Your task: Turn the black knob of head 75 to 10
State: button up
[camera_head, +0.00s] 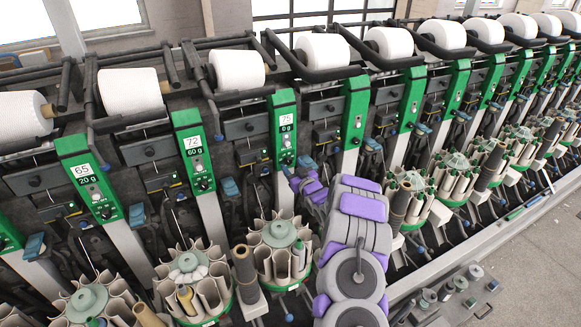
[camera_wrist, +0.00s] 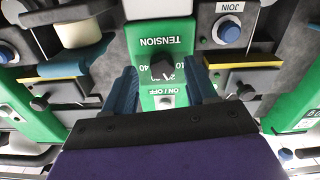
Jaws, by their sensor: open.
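Head 75 has a green panel (camera_head: 282,122) with a white plate reading 75 and a small "0 g" readout below it. In the wrist view, its panel (camera_wrist: 160,45) appears upside down, with the labels TENSION and ON / OFF. The black knob (camera_wrist: 163,67) sits between these labels, with small dial numbers around it; I cannot read its setting clearly. My gripper (camera_wrist: 164,76) is open, its two blue-grey fingers on either side of the knob, apart from it as far as I can see. In the head view, my purple and grey arm reaches the panel's lower end.
Neighbouring heads 72 (camera_head: 194,155) and 65 (camera_head: 90,180) stand to the left, and more green panels run to the right. A blue JOIN button (camera_wrist: 229,30) and yellow-edged parts flank the panel. Bobbin carousels (camera_head: 279,234) stand below. Floor is open at lower right.

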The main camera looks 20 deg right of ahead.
jog(key=shift+w, duration=0.9)
jog(key=shift+c, duration=0.2)
jog(key=c, duration=1)
jog(key=shift+n, duration=0.4)
jog(key=n, duration=0.4)
jog(key=shift+n+p, duration=0.3)
jog(key=shift+n+b, duration=0.45)
jog(key=shift+n, duration=1.75)
jog(key=shift+f, duration=0.1)
